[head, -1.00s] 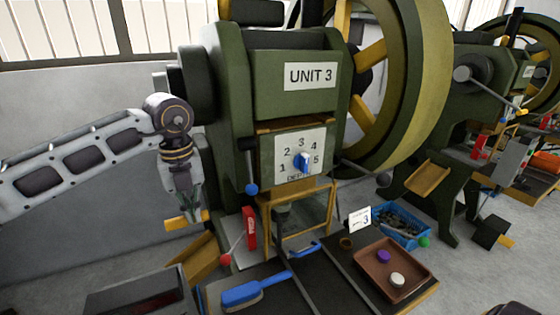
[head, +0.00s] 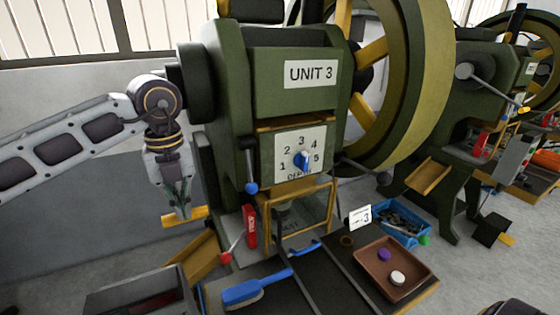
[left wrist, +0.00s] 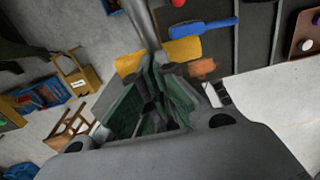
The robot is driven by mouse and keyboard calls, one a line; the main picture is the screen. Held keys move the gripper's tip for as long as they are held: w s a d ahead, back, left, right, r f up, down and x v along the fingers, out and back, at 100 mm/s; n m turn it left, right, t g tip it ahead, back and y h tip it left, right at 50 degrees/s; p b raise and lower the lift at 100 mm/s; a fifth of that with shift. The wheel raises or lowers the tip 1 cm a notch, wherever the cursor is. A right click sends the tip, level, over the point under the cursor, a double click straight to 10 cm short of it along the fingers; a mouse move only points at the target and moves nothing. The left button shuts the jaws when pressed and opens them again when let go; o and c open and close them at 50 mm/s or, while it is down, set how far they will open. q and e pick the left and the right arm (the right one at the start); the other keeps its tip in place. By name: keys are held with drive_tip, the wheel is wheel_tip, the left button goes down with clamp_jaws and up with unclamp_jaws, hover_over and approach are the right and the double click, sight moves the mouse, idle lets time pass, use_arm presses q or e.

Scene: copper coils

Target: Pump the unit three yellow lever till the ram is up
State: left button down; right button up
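The yellow lever (head: 198,213) is a short bar at the left of the green press marked UNIT 3 (head: 311,73). My left gripper (head: 183,213) comes down on it from above, with yellow showing on both sides of the fingertips. In the left wrist view the fingers of my left gripper (left wrist: 160,66) close together across the lever (left wrist: 183,50), and it shows on either side of them. The ram area lies behind a yellow-framed guard (head: 266,222); I cannot tell the ram's height. My right gripper is not in view.
A blue brush (head: 242,293) lies on the dark bench in front. A brown tray (head: 418,267) holds a purple and a white piece. A blue crate (head: 424,241) stands behind it. A red-knobbed lever (head: 226,257) and a blue-knobbed lever (head: 251,187) are close to my gripper.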

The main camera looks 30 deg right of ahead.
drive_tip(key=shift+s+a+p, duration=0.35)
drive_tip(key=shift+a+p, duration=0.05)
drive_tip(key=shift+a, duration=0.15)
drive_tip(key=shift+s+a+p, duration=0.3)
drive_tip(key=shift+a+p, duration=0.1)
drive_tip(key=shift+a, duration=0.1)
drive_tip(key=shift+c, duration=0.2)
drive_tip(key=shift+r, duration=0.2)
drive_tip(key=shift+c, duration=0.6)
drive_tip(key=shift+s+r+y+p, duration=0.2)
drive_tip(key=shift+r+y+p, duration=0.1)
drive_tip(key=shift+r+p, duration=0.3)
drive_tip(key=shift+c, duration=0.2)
use_arm(q)
wheel_tip(320, 180, up, 7)
drive_tip(key=s+d, duration=0.1)
drive_tip(key=s, duration=0.1)
drive_tip(key=shift+s+d+f+p, duration=0.2)
drive_tip(key=shift+d+p, duration=0.15)
drive_tip(key=shift+p, duration=0.05)
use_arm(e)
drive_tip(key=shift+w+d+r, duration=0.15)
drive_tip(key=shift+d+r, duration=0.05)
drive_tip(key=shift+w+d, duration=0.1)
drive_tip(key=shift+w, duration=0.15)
use_arm(q)
drive_tip(key=shift+a, duration=0.1)
